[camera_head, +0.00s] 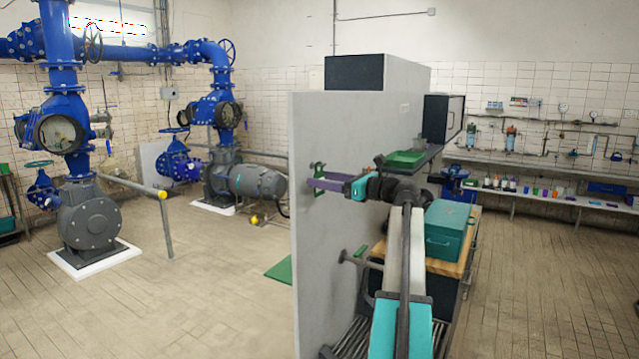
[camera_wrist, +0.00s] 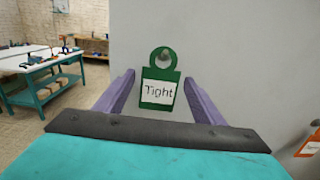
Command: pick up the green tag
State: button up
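The green tag (camera_wrist: 159,86) hangs flat on the grey panel by its round top loop, over a peg. It carries a white label reading "Tight". In the wrist view my gripper (camera_wrist: 158,92) is open, with one purple finger on each side of the tag and a visible gap on both sides. In the head view my gripper (camera_head: 328,185) reaches to the grey panel (camera_head: 325,250), and the green tag (camera_head: 318,170) shows partly behind the fingers. The tag's contact with the fingers cannot be seen.
An orange tag (camera_wrist: 309,146) hangs at the right edge of the wrist view. A teal toolbox (camera_head: 450,232) stands on a wooden-topped bench (camera_head: 462,262) beside my arm. A green tray (camera_head: 405,158) is on a shelf behind. Open floor lies left of the panel.

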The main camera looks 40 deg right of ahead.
jog(key=c, duration=0.9)
jog(key=shift+r, duration=0.2)
jog(key=shift+r+b, duration=0.2)
jog(key=shift+b, duration=0.15)
jog(key=shift+s+d+r, duration=0.1)
jog(key=shift+s+r, duration=0.05)
jog(key=shift+s, duration=0.05)
jog(key=shift+s+d+r+b, duration=0.15)
jog(key=shift+s+r+b, duration=0.5)
jog(key=shift+r, duration=1.7)
jog(key=shift+s+d+r+b, duration=0.1)
jog(key=shift+s+r+b, duration=0.5)
jog(key=shift+r, duration=1.7)
jog(key=shift+s+d+r+b, duration=0.15)
jog(key=shift+s+r+b, duration=0.5)
jog(key=shift+r, duration=1.7)
jog(key=shift+w, duration=0.1)
